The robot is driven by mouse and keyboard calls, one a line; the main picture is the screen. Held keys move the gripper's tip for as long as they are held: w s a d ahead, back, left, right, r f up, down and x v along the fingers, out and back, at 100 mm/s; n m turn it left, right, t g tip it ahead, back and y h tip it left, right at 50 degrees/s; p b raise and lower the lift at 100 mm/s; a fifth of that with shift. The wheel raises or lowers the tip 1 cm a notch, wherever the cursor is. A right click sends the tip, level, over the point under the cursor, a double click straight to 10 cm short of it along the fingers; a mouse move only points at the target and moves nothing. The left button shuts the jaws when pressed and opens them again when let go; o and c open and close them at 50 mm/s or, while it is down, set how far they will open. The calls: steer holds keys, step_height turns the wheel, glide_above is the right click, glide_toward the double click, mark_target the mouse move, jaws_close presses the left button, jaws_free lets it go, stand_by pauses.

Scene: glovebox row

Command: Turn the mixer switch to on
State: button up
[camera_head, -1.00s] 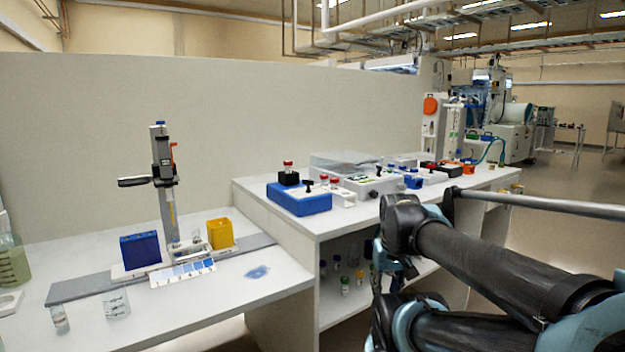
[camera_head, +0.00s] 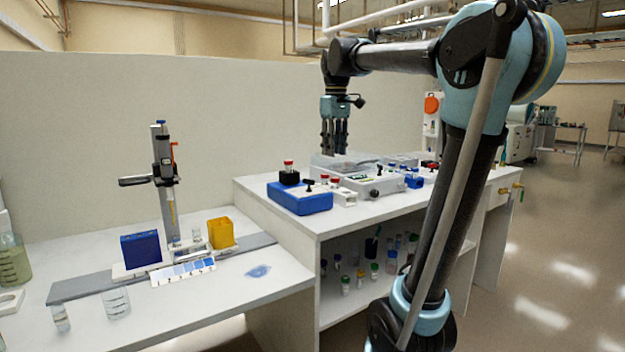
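A blue box (camera_head: 300,200) sits at the left end of the raised bench. It carries a black holder (camera_head: 289,178) with a red-capped vial and, to its right, a small black handle (camera_head: 309,183). This looks like the mixer with its switch, but I cannot read which position it is set to. My gripper (camera_head: 335,145) hangs fingers down above and behind the boxes on the bench, apart from the blue box and up to its right. The fingers look close together, but their opening is too small to tell.
A white box (camera_head: 372,188) with a black knob and a white rack with red-capped vials stand to the right of the blue box. A clear-lidded case (camera_head: 343,163) lies behind. On the lower bench at left stand a burette stand (camera_head: 163,190) and a yellow box (camera_head: 221,234).

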step_height(320, 180, up, 6)
steer(key=n, duration=0.2)
glide_above(309, 181)
steer(key=s+d, duration=0.1)
steer(key=d, duration=0.1)
steer(key=f, duration=1.7)
steer(key=shift+w+a+f, duration=0.1)
steer(key=shift+w+a, duration=0.15)
jaws_close()
steer(key=shift+a, duration=0.1)
